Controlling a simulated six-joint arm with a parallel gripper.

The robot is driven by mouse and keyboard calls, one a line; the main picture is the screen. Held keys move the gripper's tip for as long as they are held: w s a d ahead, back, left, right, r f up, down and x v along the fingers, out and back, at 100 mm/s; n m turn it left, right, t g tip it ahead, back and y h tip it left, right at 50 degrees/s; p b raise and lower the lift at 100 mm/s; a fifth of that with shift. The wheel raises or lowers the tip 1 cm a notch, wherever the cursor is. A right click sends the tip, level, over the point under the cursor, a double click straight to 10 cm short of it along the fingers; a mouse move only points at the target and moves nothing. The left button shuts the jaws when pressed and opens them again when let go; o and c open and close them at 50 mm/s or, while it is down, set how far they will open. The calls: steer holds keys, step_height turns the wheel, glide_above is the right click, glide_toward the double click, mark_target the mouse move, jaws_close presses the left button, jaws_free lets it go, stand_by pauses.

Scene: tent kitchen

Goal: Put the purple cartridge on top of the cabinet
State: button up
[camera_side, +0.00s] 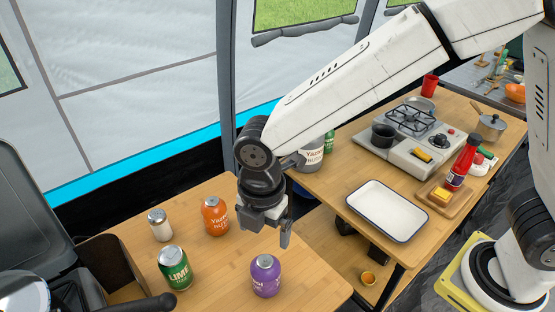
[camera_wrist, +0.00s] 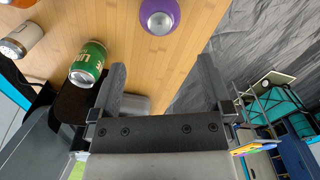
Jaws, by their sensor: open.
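The purple cartridge (camera_side: 265,276) stands upright on the near wooden table (camera_side: 225,270), close to its right edge. It also shows at the top edge of the wrist view (camera_wrist: 159,15), partly cut off, beyond my fingertips. My gripper (camera_side: 268,230) hangs above and behind the cartridge, apart from it. In the wrist view its two fingers (camera_wrist: 162,72) are spread with nothing between them. I cannot tell for sure which piece of furniture is the cabinet; a wooden-topped unit with a lower shelf (camera_side: 335,192) stands behind to the right.
An orange canister (camera_side: 215,216), a green LIME can (camera_side: 175,268) and a white-grey shaker (camera_side: 160,225) stand left of the cartridge. The rear unit carries a white tray (camera_side: 386,211), a stove (camera_side: 412,137) and a red bottle (camera_side: 463,163). A gap separates the two wooden tops.

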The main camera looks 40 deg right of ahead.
stand_by(0.4)
steer(key=shift+w+d+m, duration=0.15)
steer(key=shift+d+m, duration=0.15)
steer(key=shift+d, duration=0.2)
steer(key=s+d+f+m+t, duration=0.1)
steer(key=s+d+m, duration=0.1)
steer(key=d+m, duration=0.9)
steer(key=s+d+f+m+t, duration=0.1)
steer(key=s+d+m, duration=0.1)
steer(key=d+m, duration=0.8)
steer(key=d, duration=0.3)
steer(key=shift+f+m+t, duration=0.25)
steer(key=shift+m+t, duration=0.05)
steer(key=shift+m, duration=0.1)
